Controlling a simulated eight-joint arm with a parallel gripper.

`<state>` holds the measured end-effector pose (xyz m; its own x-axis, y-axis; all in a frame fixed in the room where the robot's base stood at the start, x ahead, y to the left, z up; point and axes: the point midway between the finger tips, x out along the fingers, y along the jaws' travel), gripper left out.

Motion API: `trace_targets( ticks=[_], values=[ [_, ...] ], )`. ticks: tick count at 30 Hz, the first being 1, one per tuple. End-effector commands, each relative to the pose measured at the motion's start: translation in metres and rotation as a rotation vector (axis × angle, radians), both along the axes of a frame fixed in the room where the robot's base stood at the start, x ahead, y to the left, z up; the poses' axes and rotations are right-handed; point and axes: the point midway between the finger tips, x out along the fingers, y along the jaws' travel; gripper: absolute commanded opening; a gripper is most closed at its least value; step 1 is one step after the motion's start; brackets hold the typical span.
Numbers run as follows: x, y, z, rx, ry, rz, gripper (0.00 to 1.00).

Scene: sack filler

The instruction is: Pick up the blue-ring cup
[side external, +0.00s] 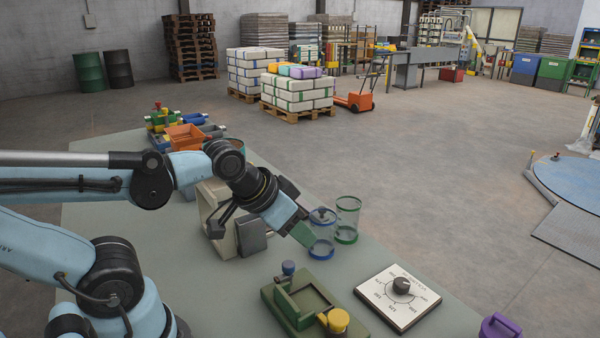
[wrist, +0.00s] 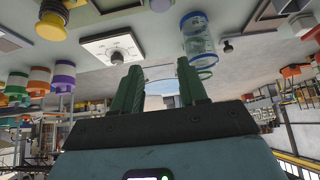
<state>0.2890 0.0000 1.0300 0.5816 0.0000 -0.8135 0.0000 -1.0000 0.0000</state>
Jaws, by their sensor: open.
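The blue-ring cup (side external: 323,234) is a clear cup with blue rings, standing upright on the grey-green table in the side view. It also shows in the wrist view (wrist: 197,38), above and to the right of the jaw gap. My gripper (side external: 303,234) has green fingers and is tilted down just left of the cup, overlapping its edge in the side view. In the wrist view my gripper (wrist: 158,75) is open, with the fingers apart and no cup between them. Whether a finger touches the cup cannot be told.
A clear green-ring cup (side external: 348,221) stands close behind and right of the blue-ring cup. A white dial plate (side external: 397,297) and a green fixture with a yellow knob (side external: 305,305) lie in front. Orange and blue bins (side external: 185,137) stand at the far left.

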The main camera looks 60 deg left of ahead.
Motion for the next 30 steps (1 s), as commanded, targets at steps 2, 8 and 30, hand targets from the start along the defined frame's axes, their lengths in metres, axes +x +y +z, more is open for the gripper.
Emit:
trace_targets(
  ticks=[2,8,30],
  values=[
    [0.0,0.0,0.0,0.0,0.0,0.0,0.43],
    [0.0,0.0,0.0,0.0,0.0,0.0,0.72],
    [0.032,0.017,0.023,0.062,0.163,-0.06,0.9]
  ],
)
